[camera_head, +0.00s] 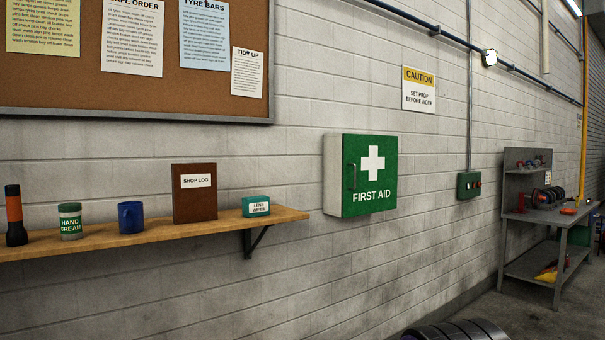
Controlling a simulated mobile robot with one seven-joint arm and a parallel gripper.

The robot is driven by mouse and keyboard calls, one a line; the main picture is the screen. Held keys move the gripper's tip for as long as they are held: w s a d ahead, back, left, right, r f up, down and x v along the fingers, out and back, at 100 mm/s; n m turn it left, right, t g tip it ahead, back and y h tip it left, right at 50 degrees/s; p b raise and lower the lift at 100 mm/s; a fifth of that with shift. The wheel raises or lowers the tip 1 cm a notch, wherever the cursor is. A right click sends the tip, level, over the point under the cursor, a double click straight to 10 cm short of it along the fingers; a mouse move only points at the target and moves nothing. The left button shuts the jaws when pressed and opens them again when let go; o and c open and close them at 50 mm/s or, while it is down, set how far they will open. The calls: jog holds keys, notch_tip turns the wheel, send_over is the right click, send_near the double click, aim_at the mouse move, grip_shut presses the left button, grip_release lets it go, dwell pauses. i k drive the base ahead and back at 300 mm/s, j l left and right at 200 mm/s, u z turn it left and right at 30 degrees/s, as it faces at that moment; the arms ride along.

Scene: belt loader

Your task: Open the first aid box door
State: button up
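The first aid box (334,176) hangs on the white brick wall, right of the middle of the head view. Its green door (376,206) bears a white cross and the words FIRST AID, and it looks shut. A dark vertical handle (350,176) sits on the left part of the door. The hinges do not show. My gripper is not in view, so how far it is from the box cannot be seen.
A wooden shelf (281,216) left of the box holds a flashlight, hand cream, a blue mug, a shop log and lens wipes. A tyre (458,331) lies below. A small green switch box (468,185) and a workbench (529,216) are to the right. Space before the door looks clear.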

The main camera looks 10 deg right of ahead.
aim_at(369, 161)
jog(key=z, duration=0.6)
jog(key=i+l+z, duration=0.15)
jog(key=i, duration=1.35)
